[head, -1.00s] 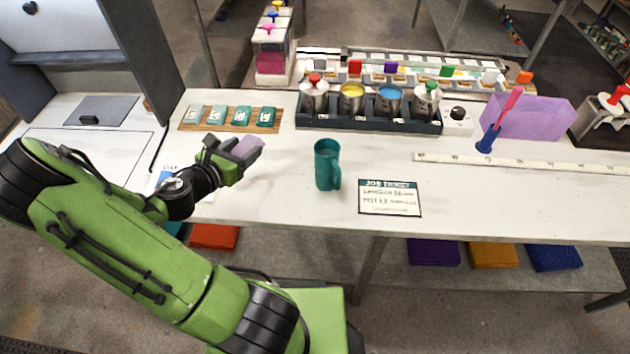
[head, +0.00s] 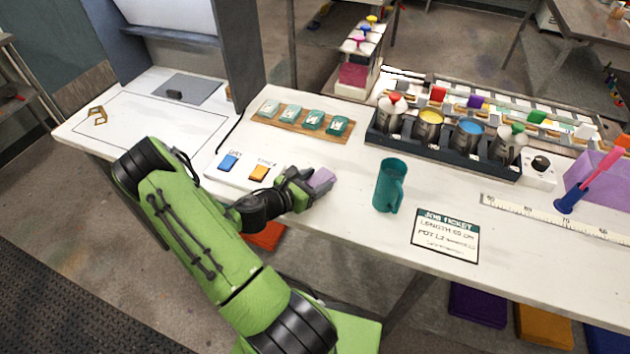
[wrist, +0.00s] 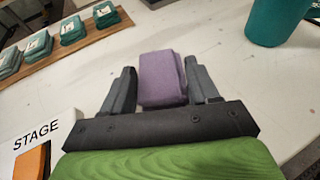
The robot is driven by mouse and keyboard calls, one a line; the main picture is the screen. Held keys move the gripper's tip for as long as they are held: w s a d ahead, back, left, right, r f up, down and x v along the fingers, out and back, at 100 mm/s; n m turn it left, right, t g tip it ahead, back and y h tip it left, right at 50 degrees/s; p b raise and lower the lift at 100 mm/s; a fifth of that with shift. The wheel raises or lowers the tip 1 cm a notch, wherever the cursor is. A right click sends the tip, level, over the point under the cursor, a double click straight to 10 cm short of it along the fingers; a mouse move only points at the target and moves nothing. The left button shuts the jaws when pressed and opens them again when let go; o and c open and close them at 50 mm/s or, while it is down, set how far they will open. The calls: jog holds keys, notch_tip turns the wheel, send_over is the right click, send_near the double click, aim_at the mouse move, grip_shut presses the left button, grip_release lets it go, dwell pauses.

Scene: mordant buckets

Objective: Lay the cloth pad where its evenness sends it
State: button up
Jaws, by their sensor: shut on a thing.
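The cloth pad (head: 322,179) is a small lilac block with even-looking colour on the faces I see. My gripper (wrist: 163,88) is shut on it, with a dark finger on each side in the wrist view, where the pad (wrist: 161,78) sticks out beyond the fingers. In the head view my gripper (head: 313,183) holds it over the front part of the white bench. To its left is a white panel (head: 243,166) with a blue pad and an orange pad. The wrist view shows the word STAGE (wrist: 38,134) beside the orange one; the label over the blue one is too small to read surely.
A teal mug (head: 388,187) stands just right of my gripper. A wooden board (head: 290,126) with several teal swatches lies behind it. A job ticket (head: 445,236) lies at the front right. The outlined area (head: 150,125) at left is mostly clear.

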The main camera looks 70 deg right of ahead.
jog(key=o, duration=1)
jog(key=shift+f, duration=0.15)
jog(key=p+v, duration=0.1)
jog(key=v, duration=1.1)
jog(key=w+a+r+m+t+y, duration=0.3)
jog(key=a+m+y, duration=0.15)
jog(key=a, duration=0.25)
jog(key=w+a+r+m+t+y, duration=0.3)
jog(key=w+a+m, duration=0.1)
jog(key=a+m, duration=0.25)
jog(key=s+a+r+t+y, duration=0.1)
jog(key=a+r+t, duration=0.1)
jog(key=a+r, duration=0.2)
jog(key=s+a+r+m+t+y, duration=0.1)
jog(key=a+r+t+y, duration=0.1)
jog(key=a+r, duration=0.2)
jog(key=s+a+r+t+y, duration=0.2)
jog(key=a+r, duration=0.2)
jog(key=a, duration=0.3)
jog(key=shift+a+r, duration=0.4)
